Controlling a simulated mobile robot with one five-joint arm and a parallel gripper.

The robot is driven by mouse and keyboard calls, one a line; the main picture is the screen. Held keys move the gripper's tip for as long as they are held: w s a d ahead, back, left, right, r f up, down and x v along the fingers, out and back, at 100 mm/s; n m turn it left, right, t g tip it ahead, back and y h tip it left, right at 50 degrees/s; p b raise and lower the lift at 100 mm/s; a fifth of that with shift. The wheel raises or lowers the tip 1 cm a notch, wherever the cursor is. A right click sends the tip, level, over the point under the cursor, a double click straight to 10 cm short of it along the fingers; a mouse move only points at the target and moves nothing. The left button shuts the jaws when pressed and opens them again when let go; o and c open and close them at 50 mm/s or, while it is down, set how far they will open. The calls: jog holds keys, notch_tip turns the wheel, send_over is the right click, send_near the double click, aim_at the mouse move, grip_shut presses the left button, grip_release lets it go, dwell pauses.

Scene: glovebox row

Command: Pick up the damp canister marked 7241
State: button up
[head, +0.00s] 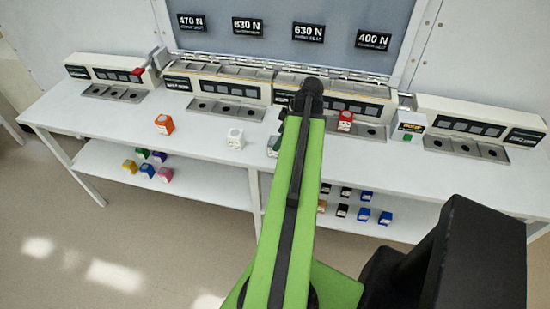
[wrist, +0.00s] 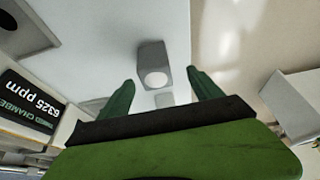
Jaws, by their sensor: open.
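A pale grey-white canister (wrist: 152,58) with a light round face stands on the bench in the wrist view, just beyond and between my fingertips, apart from them. It appears to be the white canister (head: 235,140) left of my arm in the head view. I cannot read a 7241 mark on it, nor tell if it is damp. My gripper (wrist: 161,88) is open, its two green fingers spread with nothing held. In the head view my arm mostly hides it.
Consoles with recessed trays (head: 228,110) line the back. Small coloured canisters sit on the lower shelf (head: 210,178). A chamber display (wrist: 30,105) shows 6325 ppm.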

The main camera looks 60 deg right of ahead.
jog(key=shift+b+x, duration=0.35)
jog(key=shift+x, duration=0.75)
jog(key=b+x, duration=0.4)
jog(key=x, duration=0.1)
jog(key=shift+w+d+f+b, duration=0.1)
jog(key=shift+w+d+b, duration=0.1)
jog(key=shift+d+b, duration=0.2)
jog(key=shift+a, duration=0.1)
jog(key=c, duration=1.5)
jog(key=shift+r, duration=0.25)
jog(key=shift+p, duration=0.3)
